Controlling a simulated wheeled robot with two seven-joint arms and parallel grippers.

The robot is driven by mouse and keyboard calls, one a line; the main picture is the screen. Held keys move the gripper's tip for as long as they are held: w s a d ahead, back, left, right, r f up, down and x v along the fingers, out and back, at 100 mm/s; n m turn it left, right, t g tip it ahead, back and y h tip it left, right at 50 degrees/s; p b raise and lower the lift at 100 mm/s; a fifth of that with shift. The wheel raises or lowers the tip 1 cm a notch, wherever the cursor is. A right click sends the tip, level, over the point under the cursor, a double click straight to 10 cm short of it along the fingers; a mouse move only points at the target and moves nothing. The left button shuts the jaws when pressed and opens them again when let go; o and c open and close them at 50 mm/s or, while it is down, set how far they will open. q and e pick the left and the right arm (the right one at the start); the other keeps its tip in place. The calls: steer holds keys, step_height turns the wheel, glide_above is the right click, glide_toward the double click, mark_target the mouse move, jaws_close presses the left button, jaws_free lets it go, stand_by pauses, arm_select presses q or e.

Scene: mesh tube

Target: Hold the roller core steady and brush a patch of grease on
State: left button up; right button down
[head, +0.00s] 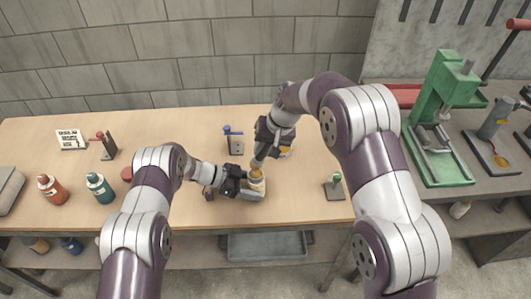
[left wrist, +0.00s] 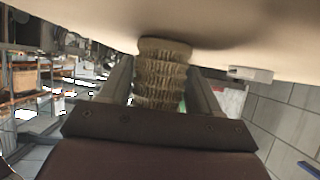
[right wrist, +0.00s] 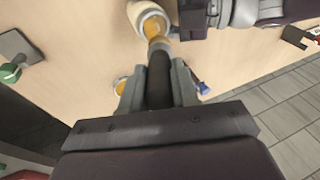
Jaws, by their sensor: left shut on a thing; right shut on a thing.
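The roller core (head: 257,186) stands near the front middle of the table. In the left wrist view it is a ribbed, brownish mesh tube (left wrist: 162,75). My left gripper (head: 242,182) is shut on it from the left. My right gripper (head: 266,146) is shut on a brush and comes down from above. Firm contact is unclear.
A small pot with amber contents (head: 286,151) sits just behind my right gripper; it also shows in the right wrist view (right wrist: 121,86). A blue-topped stand (head: 235,143) is behind the core. A green-knobbed block (head: 334,188) is right. Bottles (head: 101,188) stand left.

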steer(key=shift+r, duration=3.1)
steer(key=shift+r, duration=0.1)
steer(key=shift+r, duration=1.4)
